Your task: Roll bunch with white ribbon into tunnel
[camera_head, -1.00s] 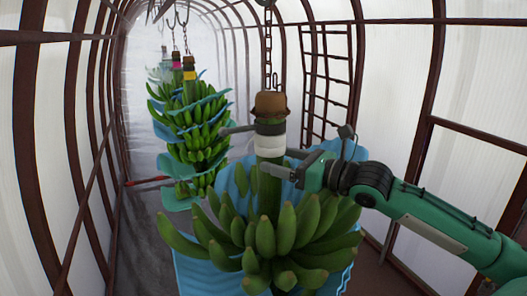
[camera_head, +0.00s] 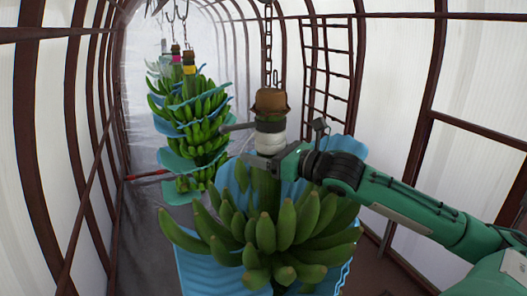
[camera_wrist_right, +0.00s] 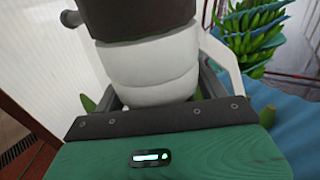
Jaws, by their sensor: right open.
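The near banana bunch (camera_head: 285,225) hangs from a chain, with a white ribbon (camera_head: 269,143) around its thick stem below a brown cap (camera_head: 270,101). In the right wrist view the white ribbon (camera_wrist_right: 148,75) fills the space between the fingers. My right gripper (camera_head: 240,145) is open around the stem at the ribbon's height. One finger passes behind the stem and one in front. I cannot tell whether either touches it. The tunnel (camera_head: 225,50) is an arched frame with pale walls, stretching away behind the bunch. My left gripper is not in view.
More bunches hang farther back on the left; the nearer one (camera_head: 195,120) has a yellow ribbon (camera_head: 189,69) and one behind it has a pink ribbon. Blue sheets (camera_head: 185,160) sit among the fruit. A dark ladder-like frame (camera_head: 327,75) stands behind at right. The floor left of the near bunch is clear.

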